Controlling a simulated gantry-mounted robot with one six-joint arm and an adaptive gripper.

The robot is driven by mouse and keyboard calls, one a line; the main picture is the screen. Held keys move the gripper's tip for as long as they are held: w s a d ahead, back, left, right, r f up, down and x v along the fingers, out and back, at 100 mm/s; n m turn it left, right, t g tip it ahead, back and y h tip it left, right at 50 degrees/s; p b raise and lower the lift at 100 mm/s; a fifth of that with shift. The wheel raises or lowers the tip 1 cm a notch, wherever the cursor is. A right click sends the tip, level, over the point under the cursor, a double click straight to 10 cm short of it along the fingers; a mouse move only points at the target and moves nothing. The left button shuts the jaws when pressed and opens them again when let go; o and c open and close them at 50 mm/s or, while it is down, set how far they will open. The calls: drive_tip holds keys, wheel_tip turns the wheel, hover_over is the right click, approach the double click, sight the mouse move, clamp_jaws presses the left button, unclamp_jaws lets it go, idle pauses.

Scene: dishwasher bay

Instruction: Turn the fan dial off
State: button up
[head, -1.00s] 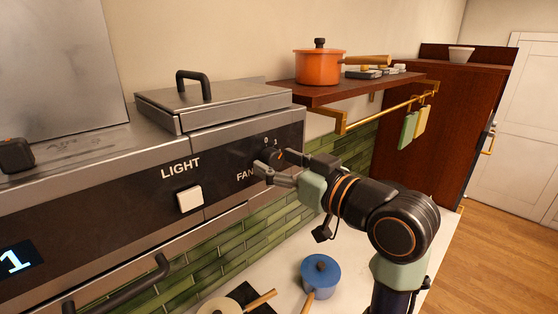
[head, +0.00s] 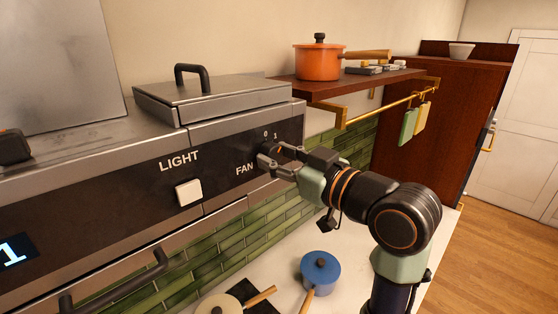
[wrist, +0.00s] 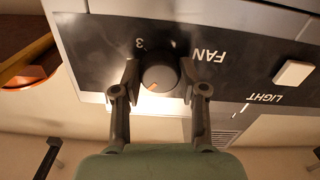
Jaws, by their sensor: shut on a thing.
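The fan dial (wrist: 160,76) is a round dark knob with an orange mark, on the black panel beside the word FAN. My gripper (wrist: 160,80) has one finger on each side of the dial and is shut on it. In the wrist view the panel appears upside down, and the orange mark points down and slightly left. A digit 3 shows near the dial there. In the head view my gripper (head: 270,157) hides most of the dial, and the digits 0 and 1 show just above it.
A square white LIGHT button (head: 188,193) sits left of the dial. A wooden shelf (head: 330,91) with an orange pot (head: 318,64) and a brass rail (head: 390,111) is to the right. A blue pot (head: 320,272) stands on the counter below.

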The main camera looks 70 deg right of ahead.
drive_tip(key=n+b, duration=0.1)
drive_tip(key=n, duration=0.2)
drive_tip(key=shift+f+b, duration=0.1)
drive_tip(key=shift+b, duration=0.25)
drive_tip(key=shift+n+b, duration=0.85)
drive_tip(key=shift+n, duration=1.25)
drive_tip(key=o, duration=1.1)
drive_tip(key=shift+o, duration=0.2)
drive_tip(key=v, duration=1.2)
